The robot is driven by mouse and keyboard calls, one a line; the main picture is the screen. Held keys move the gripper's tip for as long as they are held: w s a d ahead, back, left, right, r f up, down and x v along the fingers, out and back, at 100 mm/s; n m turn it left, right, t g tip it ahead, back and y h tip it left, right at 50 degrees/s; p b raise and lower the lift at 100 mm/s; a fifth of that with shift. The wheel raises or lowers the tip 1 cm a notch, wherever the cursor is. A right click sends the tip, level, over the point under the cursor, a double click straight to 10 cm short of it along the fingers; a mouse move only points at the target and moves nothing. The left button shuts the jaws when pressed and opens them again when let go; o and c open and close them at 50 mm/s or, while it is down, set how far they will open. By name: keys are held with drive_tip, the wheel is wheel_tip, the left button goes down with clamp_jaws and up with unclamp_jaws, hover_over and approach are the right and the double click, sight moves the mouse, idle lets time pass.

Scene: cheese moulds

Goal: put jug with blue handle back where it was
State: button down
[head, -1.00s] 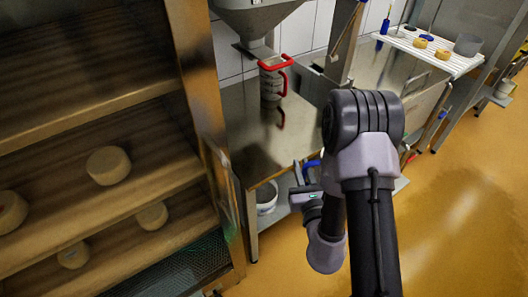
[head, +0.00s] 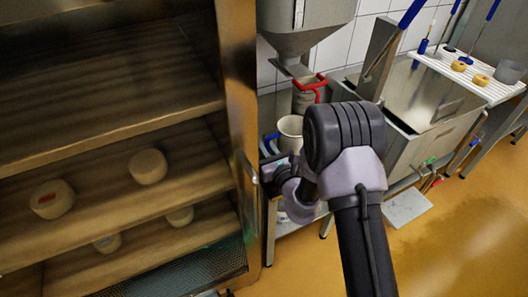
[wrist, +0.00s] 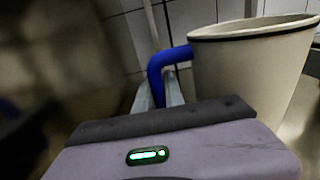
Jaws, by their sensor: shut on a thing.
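The jug with the blue handle (head: 291,128) is a pale, open-topped jug, seen in the head view just left of my arm's elbow. In the wrist view the jug (wrist: 248,70) fills the upper right, upright with a dark line under its rim. Its blue handle (wrist: 158,75) lies at my gripper (wrist: 158,95), which is shut on it. In the head view my gripper (head: 268,160) is small and partly hidden beside the jug. The jug's lower part is hidden by my arm.
A jug with a red handle (head: 305,95) stands behind, under a metal hopper (head: 300,30). A wooden shelf rack with cheeses (head: 110,130) stands close on the left. A steel vat (head: 430,110) and a white slatted shelf (head: 470,75) are to the right. The yellow floor (head: 430,240) is open.

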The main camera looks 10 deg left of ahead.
drive_tip(key=shift+w+a+f+b, duration=0.15)
drive_tip(key=shift+f+b, duration=0.45)
drive_tip(key=shift+f, duration=0.4)
drive_tip(key=shift+w+a+f+b, duration=0.15)
drive_tip(key=shift+f+b, duration=0.4)
drive_tip(key=shift+f, duration=0.4)
drive_tip(key=c, duration=1.4)
unclamp_jaws()
drive_tip(key=shift+d, duration=0.1)
drive_tip(key=shift+c, duration=0.2)
drive_tip(key=shift+r, duration=0.1)
drive_tip(key=shift+r, duration=0.2)
drive_tip(key=p+v, duration=0.1)
drive_tip(key=v, duration=1.1)
drive_tip(key=shift+f+p, duration=0.1)
drive_tip(key=shift+p, duration=0.2)
